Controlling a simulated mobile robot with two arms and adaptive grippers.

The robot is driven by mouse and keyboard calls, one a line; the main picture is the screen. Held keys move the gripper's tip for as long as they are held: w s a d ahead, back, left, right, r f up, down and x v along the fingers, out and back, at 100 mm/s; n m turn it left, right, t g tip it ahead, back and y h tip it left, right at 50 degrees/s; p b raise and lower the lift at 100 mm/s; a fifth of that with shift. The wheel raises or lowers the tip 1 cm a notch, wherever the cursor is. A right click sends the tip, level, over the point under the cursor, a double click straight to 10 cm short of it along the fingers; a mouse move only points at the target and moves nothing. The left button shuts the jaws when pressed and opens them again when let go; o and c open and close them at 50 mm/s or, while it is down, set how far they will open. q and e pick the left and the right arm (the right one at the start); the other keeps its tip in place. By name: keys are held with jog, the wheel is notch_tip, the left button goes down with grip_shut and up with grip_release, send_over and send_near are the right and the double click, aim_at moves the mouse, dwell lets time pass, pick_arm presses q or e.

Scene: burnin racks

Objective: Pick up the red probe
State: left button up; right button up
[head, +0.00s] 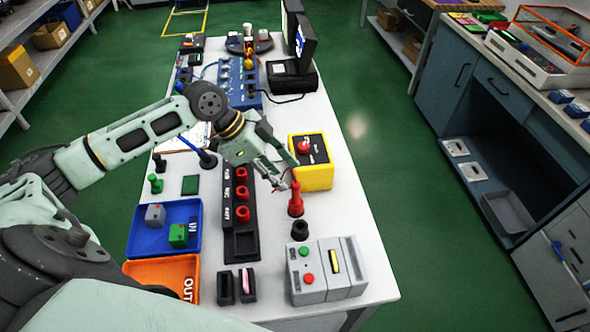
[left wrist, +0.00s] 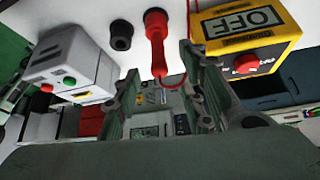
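The red probe (head: 296,200) stands upright on the white table, in front of the yellow box. It also shows in the left wrist view (left wrist: 156,40), with a thin red wire beside it. My left gripper (head: 283,176) is at the probe's upper end, coming from the left. In the left wrist view its two fingers (left wrist: 158,84) are spread apart, with the probe's narrow end showing near the gap between the tips. I see no clear contact. My right gripper is not in view.
The yellow box (head: 312,178) with a red knob stands close behind the probe. A black socket (head: 299,229) and a grey box with buttons (head: 307,290) are in front. A black rack with red rings (head: 226,210) is to the left.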

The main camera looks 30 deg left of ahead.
aim_at(296, 190)
pick_arm(q)
jog(key=p+x, duration=0.2)
jog(key=x, duration=0.5)
jog(key=shift+s+f+p, duration=0.1)
jog(key=shift+f+p, duration=0.05)
jog(key=shift+p, duration=0.2)
jog(key=shift+d+f, duration=0.1)
jog(key=shift+f, duration=0.05)
grip_shut()
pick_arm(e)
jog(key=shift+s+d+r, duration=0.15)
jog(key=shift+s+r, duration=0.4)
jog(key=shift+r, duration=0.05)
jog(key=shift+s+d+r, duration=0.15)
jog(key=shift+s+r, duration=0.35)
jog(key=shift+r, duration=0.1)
